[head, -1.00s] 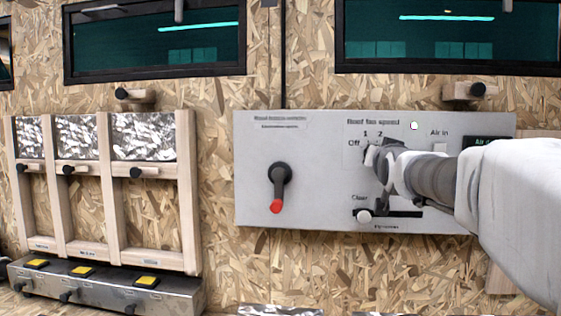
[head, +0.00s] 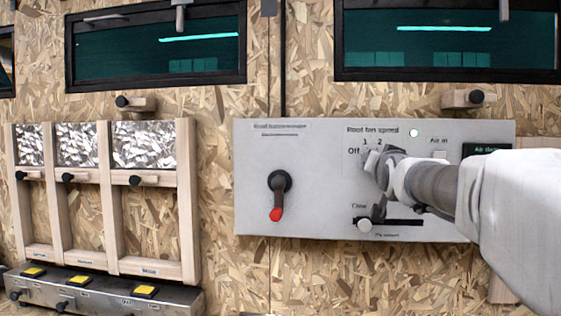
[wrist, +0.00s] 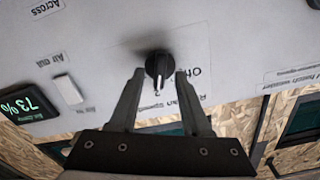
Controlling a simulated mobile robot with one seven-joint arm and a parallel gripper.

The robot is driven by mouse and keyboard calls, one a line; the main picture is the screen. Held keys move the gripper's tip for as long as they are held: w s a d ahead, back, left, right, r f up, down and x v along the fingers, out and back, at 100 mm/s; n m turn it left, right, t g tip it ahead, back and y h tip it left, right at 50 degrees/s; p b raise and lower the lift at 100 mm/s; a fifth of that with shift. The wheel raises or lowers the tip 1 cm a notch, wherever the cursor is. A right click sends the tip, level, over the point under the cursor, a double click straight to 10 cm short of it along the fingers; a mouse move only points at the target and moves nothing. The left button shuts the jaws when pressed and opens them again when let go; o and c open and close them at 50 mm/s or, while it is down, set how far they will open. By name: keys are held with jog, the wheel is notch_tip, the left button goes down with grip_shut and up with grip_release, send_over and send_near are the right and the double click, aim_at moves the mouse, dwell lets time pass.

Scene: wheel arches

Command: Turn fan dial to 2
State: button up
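The fan dial (wrist: 159,65) is a round black knob on the grey panel, seen in the wrist view. A pale mark shows on its lower end there. My gripper (wrist: 160,74) is open, with one fingertip on each side of the dial and narrow gaps visible. In the head view my gripper (head: 374,161) is at the panel (head: 325,180) under the "Roof fan speed" label (head: 372,130). It hides most of the dial. "Off", "1" and "2" show around it, but the dial's setting is hard to tell.
A lever with a red tip (head: 276,213) is on the panel's left. A slider (head: 365,225) lies below the gripper. A white switch (wrist: 68,89) and a green-lit display (wrist: 24,104) are nearby. A wooden frame (head: 188,200) stands at left.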

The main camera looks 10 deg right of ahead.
jog(key=shift+s, duration=0.1)
jog(key=v, duration=1.7)
jog(key=shift+p, duration=0.3)
jog(key=shift+s+a, duration=0.1)
jog(key=shift+s, duration=0.05)
jog(key=s+a+f+n+g+y, duration=0.2)
jog(key=s+a+f+g, duration=0.25)
jog(key=f, duration=0.55)
jog(key=s+a+f+n+g+y, duration=0.1)
jog(key=s+a+f+n+g, duration=0.3)
jog(key=f, duration=0.5)
jog(key=s+a+f+n+g+y, duration=0.1)
jog(key=s+a+f+g+y, duration=0.15)
jog(key=s+f, duration=0.55)
notch_tip(320, 180, up, 11)
jog(key=p, duration=1.3)
jog(key=shift+w+a+g, duration=0.2)
jog(key=shift+w+g, duration=0.2)
